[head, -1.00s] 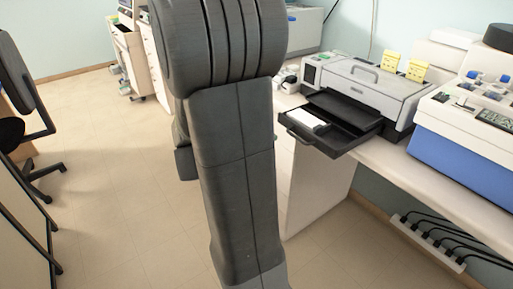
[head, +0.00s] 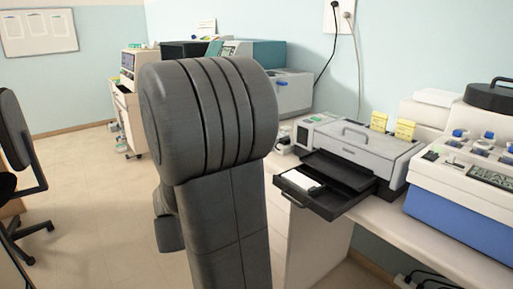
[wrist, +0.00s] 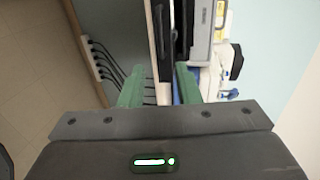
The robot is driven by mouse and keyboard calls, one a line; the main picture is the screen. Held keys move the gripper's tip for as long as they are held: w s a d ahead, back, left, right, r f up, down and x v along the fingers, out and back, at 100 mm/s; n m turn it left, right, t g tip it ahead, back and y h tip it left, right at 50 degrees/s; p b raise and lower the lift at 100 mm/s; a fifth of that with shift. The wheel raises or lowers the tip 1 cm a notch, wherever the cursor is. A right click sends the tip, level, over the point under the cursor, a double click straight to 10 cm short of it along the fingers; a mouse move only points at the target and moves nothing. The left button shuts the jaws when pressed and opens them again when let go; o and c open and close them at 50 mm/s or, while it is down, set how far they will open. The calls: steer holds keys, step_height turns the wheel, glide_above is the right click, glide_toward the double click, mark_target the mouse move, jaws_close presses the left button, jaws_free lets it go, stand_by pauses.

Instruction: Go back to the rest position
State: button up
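My gripper (wrist: 160,70) shows in the wrist view with its two green fingers apart and nothing visible between them. It is open and clear of the bench, with the edge of the bench and the grey machine beyond its fingertips. In the head view my dark grey arm stands upright in the middle, and the gripper is hidden there.
A grey machine (head: 372,150) on the bench at the right has its black tray (head: 340,207) pulled out, with a white item in it. A blue and white device (head: 450,218) stands right of it. An office chair (head: 20,150) is at the left. The floor (head: 100,200) between is clear.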

steer(key=x, duration=1.3)
steer(key=shift+d, duration=0.2)
steer(key=shift+w, duration=0.1)
